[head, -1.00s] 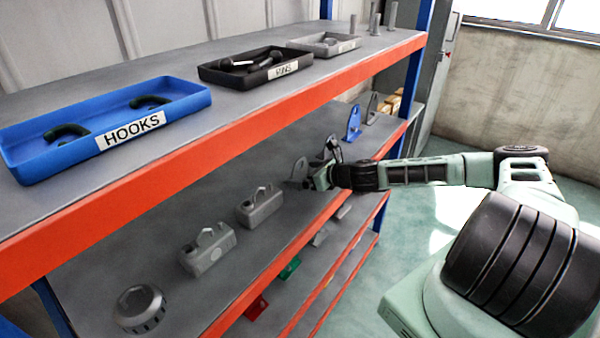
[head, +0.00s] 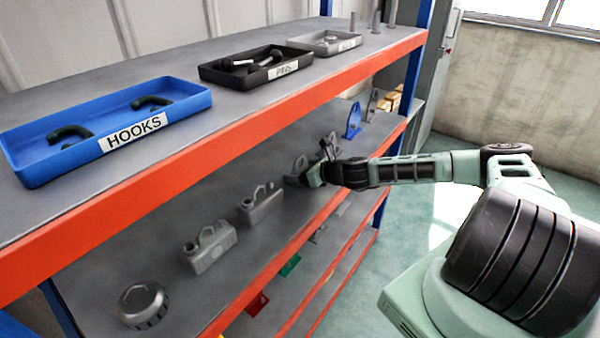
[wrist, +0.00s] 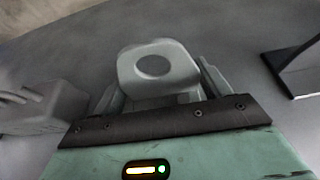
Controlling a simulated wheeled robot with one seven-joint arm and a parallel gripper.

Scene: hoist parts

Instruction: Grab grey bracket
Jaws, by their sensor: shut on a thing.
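The grey bracket (wrist: 158,68) fills the middle of the wrist view, an upright rounded plate with a round hole. My gripper (wrist: 160,98) is shut on it, with a finger showing on each side of the plate. In the head view the grey bracket (head: 298,168) stands at the middle shelf's front part, partly hidden by my gripper (head: 318,168). I cannot tell whether its base is lifted off the shelf.
Grey housings (head: 210,247) and a round grey part (head: 142,305) stand left along the middle shelf (head: 175,275). A blue bracket (head: 353,120) stands farther back on the right. The orange upper shelf edge (head: 200,165) runs above my gripper.

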